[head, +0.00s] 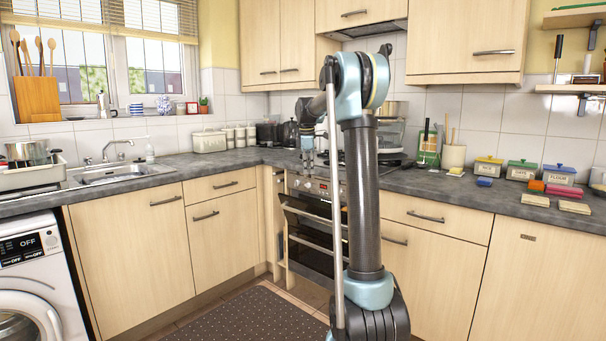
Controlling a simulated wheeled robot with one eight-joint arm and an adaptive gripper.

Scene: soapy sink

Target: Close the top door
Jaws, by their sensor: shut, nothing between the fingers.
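The built-in oven (322,187) stands under the hob in the middle of the counter run, partly hidden behind my arm. Its top door (306,208) looks partly open, tilted outward from its upper edge. The lower oven door (310,257) is below it and looks shut. My gripper (308,168) is small in the view, pointing down at counter height in front of the hob, above the top door and apart from it. It is shut and empty. My arm covers the right part of the oven and both doors.
Cupboard fronts (138,235) flank the oven on both sides. A dark dotted mat (250,318) lies on the floor before it. A washing machine (38,270) stands at the far left. Canisters and sponges stand on the right counter (470,190). Wall cupboards (465,38) hang above.

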